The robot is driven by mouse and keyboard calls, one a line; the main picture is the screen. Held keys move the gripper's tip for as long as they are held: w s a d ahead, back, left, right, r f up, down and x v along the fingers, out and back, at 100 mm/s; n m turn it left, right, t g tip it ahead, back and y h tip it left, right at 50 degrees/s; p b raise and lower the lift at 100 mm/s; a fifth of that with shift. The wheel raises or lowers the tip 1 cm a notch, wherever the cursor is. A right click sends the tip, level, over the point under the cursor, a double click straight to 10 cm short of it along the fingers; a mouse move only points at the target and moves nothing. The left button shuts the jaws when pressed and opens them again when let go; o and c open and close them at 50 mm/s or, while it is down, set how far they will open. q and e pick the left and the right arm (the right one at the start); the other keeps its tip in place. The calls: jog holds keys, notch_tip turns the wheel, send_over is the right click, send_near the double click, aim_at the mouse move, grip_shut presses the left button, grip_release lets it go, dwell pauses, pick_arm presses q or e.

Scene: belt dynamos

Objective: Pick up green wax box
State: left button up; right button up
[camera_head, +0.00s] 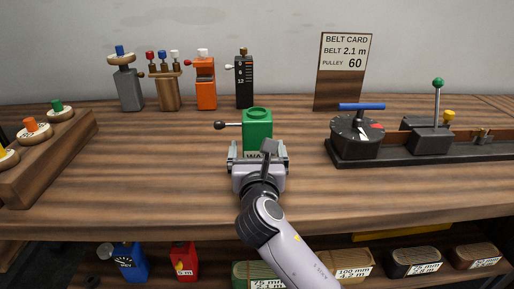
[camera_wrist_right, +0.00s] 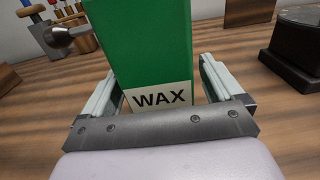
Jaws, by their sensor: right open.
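The green wax box (camera_head: 257,128) stands upright on the wooden table in the head view, with a round opening on top and a dark-knobbed lever (camera_head: 221,126) sticking out to its left. In the right wrist view the green wax box (camera_wrist_right: 150,45) fills the middle, its WAX label facing me. My right gripper (camera_head: 258,153) is open, its two fingers on either side of the box's lower part. In the wrist view a gap shows between the right finger and the box; the left finger looks closer to it. My left gripper is not in view.
Behind the box stand a grey tool (camera_head: 128,88), an orange device (camera_head: 205,85) and a black device (camera_head: 244,80). A black base with a dial (camera_head: 357,135) stands to the right. A wooden rack (camera_head: 45,150) is at left. Bare table (camera_head: 140,190) surrounds the box.

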jog(key=shift+w, duration=0.35)
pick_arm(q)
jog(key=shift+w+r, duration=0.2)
pick_arm(e)
jog(key=shift+c, duration=0.3)
jog(key=shift+r, duration=0.1)
jog(key=c, duration=1.3)
jog(key=shift+r, duration=0.1)
jog(key=shift+c, duration=0.2)
pick_arm(q)
jog(key=p, duration=0.1)
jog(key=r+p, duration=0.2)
jog(key=p, duration=0.1)
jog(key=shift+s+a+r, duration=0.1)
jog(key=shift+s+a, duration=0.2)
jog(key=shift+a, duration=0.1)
pick_arm(e)
notch_tip(320, 180, up, 20)
